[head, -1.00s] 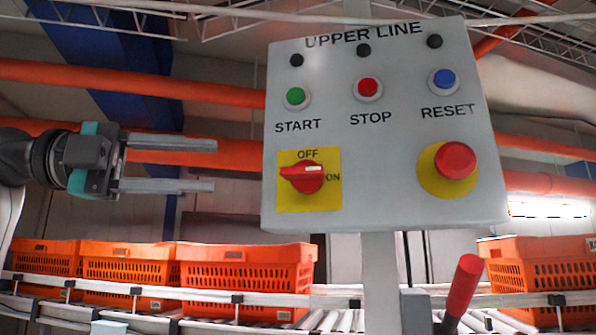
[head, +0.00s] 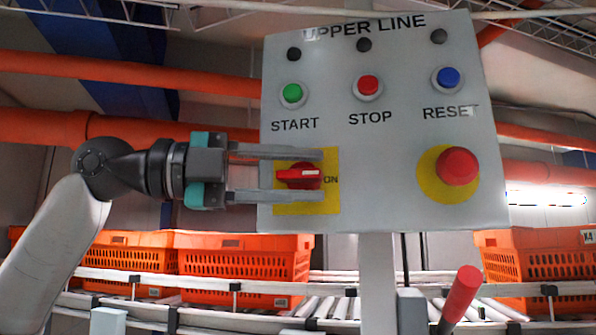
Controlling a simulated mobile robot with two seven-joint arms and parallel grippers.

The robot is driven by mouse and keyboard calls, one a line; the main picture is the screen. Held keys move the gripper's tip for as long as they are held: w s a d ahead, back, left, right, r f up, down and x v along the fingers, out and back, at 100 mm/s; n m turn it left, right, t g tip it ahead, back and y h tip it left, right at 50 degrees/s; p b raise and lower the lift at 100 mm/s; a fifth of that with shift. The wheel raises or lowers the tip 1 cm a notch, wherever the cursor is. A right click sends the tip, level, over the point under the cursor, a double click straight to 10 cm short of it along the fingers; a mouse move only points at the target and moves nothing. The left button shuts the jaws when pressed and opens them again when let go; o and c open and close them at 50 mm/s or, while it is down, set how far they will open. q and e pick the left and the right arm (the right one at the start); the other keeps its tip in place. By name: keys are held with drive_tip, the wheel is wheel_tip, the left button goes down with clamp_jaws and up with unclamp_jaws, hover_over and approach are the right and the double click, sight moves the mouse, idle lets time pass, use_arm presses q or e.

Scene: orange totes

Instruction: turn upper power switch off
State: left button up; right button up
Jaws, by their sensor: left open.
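The grey control box (head: 400,140) labelled UPPER LINE fills the upper middle of the head view. Its red rotary power switch (head: 299,176) sits on a yellow plate (head: 305,208) at the box's lower left. The knob's handle lies roughly level, with its light mark toward the ON label; the OFF label is hidden behind the upper finger. My left gripper (head: 321,174) is open, with one finger above the knob and one below it. I cannot tell whether the fingers touch the knob. My right gripper is not in view.
The box also carries a green START button (head: 292,94), a red STOP button (head: 368,86), a blue RESET button (head: 448,78) and a large red button (head: 457,166). Orange totes (head: 245,262) stand on rollers below. A red-handled lever (head: 462,292) rises at lower right.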

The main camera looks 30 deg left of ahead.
use_arm(q)
drive_tip(key=shift+c, duration=0.3)
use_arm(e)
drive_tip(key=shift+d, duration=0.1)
use_arm(q)
clamp_jaws()
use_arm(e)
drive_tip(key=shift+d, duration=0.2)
